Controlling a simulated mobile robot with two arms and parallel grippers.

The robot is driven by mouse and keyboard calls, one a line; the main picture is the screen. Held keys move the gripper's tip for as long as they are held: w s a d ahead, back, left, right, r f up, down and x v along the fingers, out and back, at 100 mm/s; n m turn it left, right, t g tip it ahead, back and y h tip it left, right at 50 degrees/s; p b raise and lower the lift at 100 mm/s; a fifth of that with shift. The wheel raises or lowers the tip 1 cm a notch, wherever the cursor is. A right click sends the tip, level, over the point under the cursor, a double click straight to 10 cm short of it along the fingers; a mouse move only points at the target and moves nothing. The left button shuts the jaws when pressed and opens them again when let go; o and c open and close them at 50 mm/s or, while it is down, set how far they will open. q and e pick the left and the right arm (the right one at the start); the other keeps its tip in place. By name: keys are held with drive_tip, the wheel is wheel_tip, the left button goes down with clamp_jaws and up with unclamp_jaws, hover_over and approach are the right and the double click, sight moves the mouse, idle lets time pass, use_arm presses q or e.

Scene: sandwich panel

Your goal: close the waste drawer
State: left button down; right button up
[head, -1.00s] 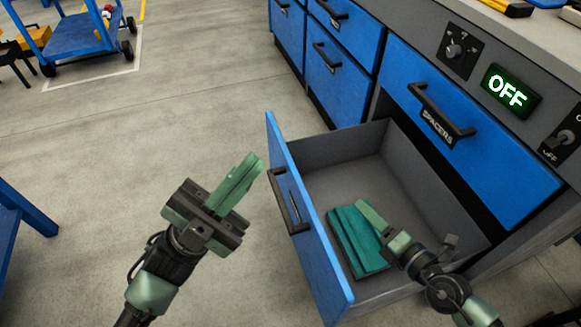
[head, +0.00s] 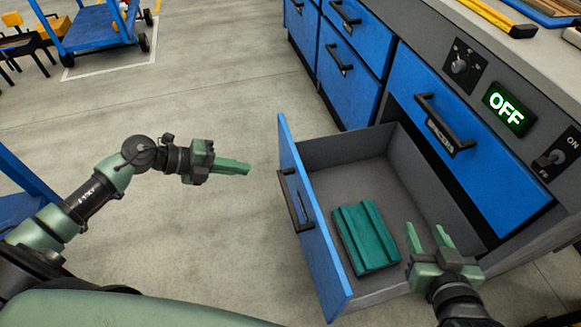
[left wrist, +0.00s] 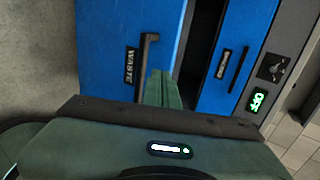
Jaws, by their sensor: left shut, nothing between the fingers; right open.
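The waste drawer (head: 318,232) is pulled out, with its blue front and black handle (head: 295,200) facing left in the head view. A teal ribbed block (head: 366,237) lies on its grey floor. In the left wrist view the WASTE label (left wrist: 131,66) and handle (left wrist: 146,62) show beyond the fingers. My left gripper (head: 248,168) is shut and empty, pointing at the drawer front from the left, with a gap between them. My right gripper (head: 428,234) is open and empty, over the drawer's near right side, to the right of the teal block.
The spacers drawer (head: 470,130) above is shut, beside the OFF display (head: 508,107) and a knob panel (head: 459,65). More blue drawers (head: 345,75) stand further back. A blue cart (head: 100,30) stands far left. The floor left of the drawer is clear.

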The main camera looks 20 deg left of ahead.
use_arm(q)
drive_tip(key=b, duration=0.2)
approach(298, 171)
wheel_tip(298, 171, down, 2)
drive_tip(key=w+d, duration=0.1)
drive_tip(key=d, duration=0.1)
drive_tip(key=w+d+f+b, duration=0.1)
drive_tip(key=d, duration=0.1)
drive_tip(key=shift+w, duration=0.4)
drive_tip(key=shift+w+d, duration=0.2)
drive_tip(key=shift+d, duration=0.1)
use_arm(e)
wheel_tip(298, 171, up, 15)
drive_tip(key=w+a+t+y, duration=0.1)
drive_tip(key=a+t+y, duration=0.1)
drive_tip(key=t, duration=0.7)
drive_tip(key=shift+w+a+r+y, duration=0.2)
drive_tip(key=shift+w+a+y, duration=0.2)
drive_tip(key=shift+y, duration=0.2)
drive_tip(key=shift+d, duration=0.1)
